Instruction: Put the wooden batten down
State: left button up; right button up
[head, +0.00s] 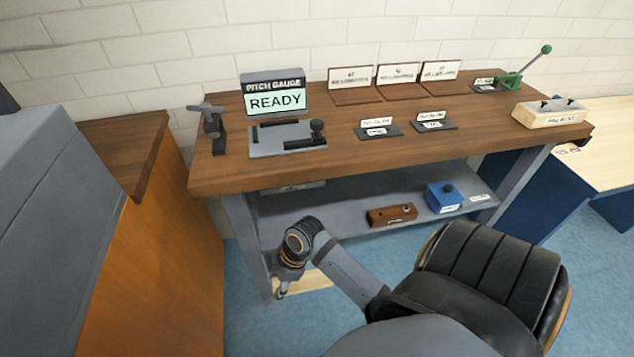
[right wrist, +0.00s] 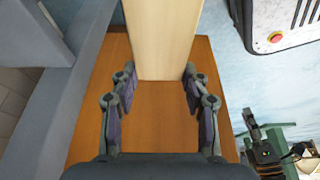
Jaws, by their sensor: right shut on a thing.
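The wooden batten is pale and flat-sided. In the right wrist view the batten (right wrist: 160,38) runs up from between my fingertips and out past the top edge. My right gripper (right wrist: 160,82) is shut on its near end, with a finger on each side. In the head view my right gripper (head: 281,290) is low, near the bench's front left leg, partly hidden by its own wrist. A pale strip of the batten (head: 308,283) shows just right of it, below the lower shelf. My left gripper is not in view.
The workbench (head: 345,160) carries a pitch gauge reading READY (head: 275,98), labelled plates, a green lever tool (head: 520,75) and a pale block (head: 549,114). Its lower shelf (head: 330,215) holds a brown block (head: 391,215) and a blue box (head: 443,197). A wooden cabinet (head: 165,240) stands left.

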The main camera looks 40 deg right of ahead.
aim_at(268, 237)
jog(key=shift+w+d, duration=0.2)
jog(key=shift+w, duration=0.1)
jog(key=w+d+b, duration=0.1)
jog(key=w+d, duration=0.1)
jog(key=w, duration=0.1)
jog(key=w+d+b, duration=0.1)
jog(key=w+d, duration=0.1)
jog(key=w, duration=0.2)
jog(key=w+d+b, duration=0.1)
jog(key=w+d, duration=0.1)
jog(key=w, duration=0.1)
jog(key=shift+w+d+f, duration=0.1)
jog(key=shift+w+d, duration=0.2)
jog(key=shift+w, duration=0.1)
jog(key=shift+w+d, duration=0.2)
jog(key=shift+w, duration=0.1)
jog(key=w+d, duration=0.1)
jog(key=w+d+b, duration=0.1)
jog(key=w, duration=0.1)
jog(key=shift+w, duration=0.2)
jog(key=shift+f+b, duration=0.55)
jog(key=shift+f, duration=0.2)
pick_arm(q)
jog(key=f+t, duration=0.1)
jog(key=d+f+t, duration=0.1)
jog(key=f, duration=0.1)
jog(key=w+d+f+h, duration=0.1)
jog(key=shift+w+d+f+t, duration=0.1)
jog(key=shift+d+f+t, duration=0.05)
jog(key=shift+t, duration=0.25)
